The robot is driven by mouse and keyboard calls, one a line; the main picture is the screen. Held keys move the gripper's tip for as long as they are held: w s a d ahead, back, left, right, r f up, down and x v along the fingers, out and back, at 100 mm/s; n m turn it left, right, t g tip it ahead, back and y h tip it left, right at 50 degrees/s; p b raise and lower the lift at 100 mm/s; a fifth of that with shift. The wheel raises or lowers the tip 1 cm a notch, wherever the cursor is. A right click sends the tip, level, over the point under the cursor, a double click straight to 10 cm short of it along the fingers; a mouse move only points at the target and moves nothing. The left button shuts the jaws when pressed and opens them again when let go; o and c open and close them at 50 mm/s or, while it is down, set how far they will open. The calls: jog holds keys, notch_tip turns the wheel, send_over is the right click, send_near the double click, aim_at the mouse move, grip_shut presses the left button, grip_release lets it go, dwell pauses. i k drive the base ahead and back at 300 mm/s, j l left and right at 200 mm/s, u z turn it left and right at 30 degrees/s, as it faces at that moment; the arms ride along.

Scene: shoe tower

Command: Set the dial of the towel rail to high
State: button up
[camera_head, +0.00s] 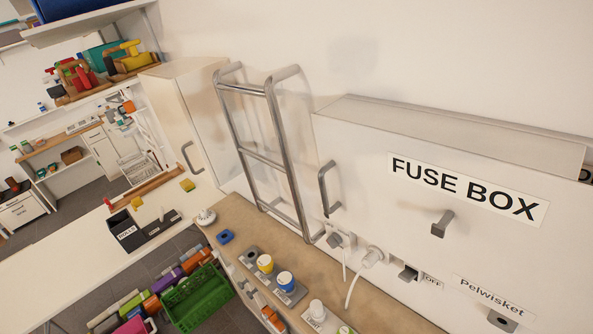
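The towel rail (283,150) is a ladder-shaped frame of metal tubes on the white wall, in the middle of the view. Near its lower right end is a small grey knob-like part (335,240) on a white plate. I cannot tell whether this is the dial, and no setting can be read on it. My gripper is not in view.
A white box labelled FUSE BOX (440,180) with a handle juts out to the right of the rail. Below it are a white plug with a cable (372,257) and a switch marked OFF (408,273).

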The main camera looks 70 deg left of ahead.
aim_at(335, 240)
jog(key=u, duration=1.6)
